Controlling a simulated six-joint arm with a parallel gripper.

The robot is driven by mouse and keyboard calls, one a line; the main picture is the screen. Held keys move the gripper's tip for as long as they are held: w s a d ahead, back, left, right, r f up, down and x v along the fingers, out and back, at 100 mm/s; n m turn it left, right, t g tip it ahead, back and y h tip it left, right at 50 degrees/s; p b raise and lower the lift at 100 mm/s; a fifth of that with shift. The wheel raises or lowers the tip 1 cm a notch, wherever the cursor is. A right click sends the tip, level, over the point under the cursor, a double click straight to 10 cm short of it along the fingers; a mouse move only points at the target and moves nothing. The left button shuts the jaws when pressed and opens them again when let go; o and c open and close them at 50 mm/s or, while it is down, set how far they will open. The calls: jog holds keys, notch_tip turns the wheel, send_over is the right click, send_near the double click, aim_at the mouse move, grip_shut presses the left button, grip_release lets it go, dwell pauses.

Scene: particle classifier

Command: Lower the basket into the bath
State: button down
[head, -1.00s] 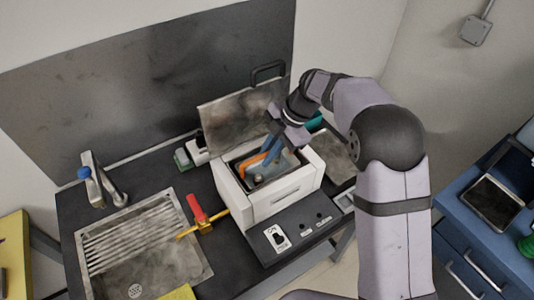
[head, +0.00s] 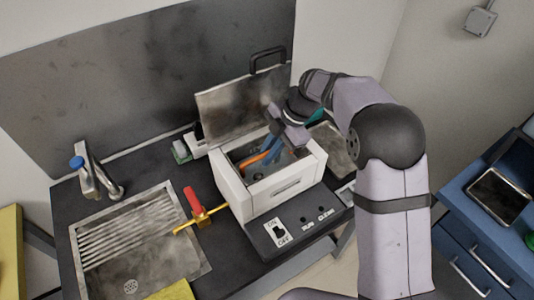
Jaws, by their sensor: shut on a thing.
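The bath (head: 235,190) is a white box on the dark counter, with its grey lid (head: 241,102) tilted up open at the back. My gripper (head: 276,150) points down over the bath opening. Its blue fingers are shut on the orange handle (head: 256,157) of the basket. The basket itself sits low inside the bath opening, mostly hidden by the walls and my gripper. I cannot tell whether it touches the bath floor.
A sink (head: 190,262) with a ribbed drainboard and a tap (head: 96,178) lies to the left. A red-handled yellow valve (head: 196,207) sticks out beside the bath. ON/OFF, RUN and CLEAN controls (head: 300,226) are in front. A blue cabinet (head: 462,235) stands at right.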

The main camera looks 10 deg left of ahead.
jog(key=shift+f+b, duration=0.55)
jog(key=shift+b, duration=0.05)
dwell(0.8)
jog(key=c, duration=1.7)
grip_release()
jog(key=shift+c, duration=0.2)
jog(key=b+v, duration=0.2)
jog(key=v, duration=0.5)
jog(key=shift+r, duration=0.15)
jog(key=shift+d, duration=0.1)
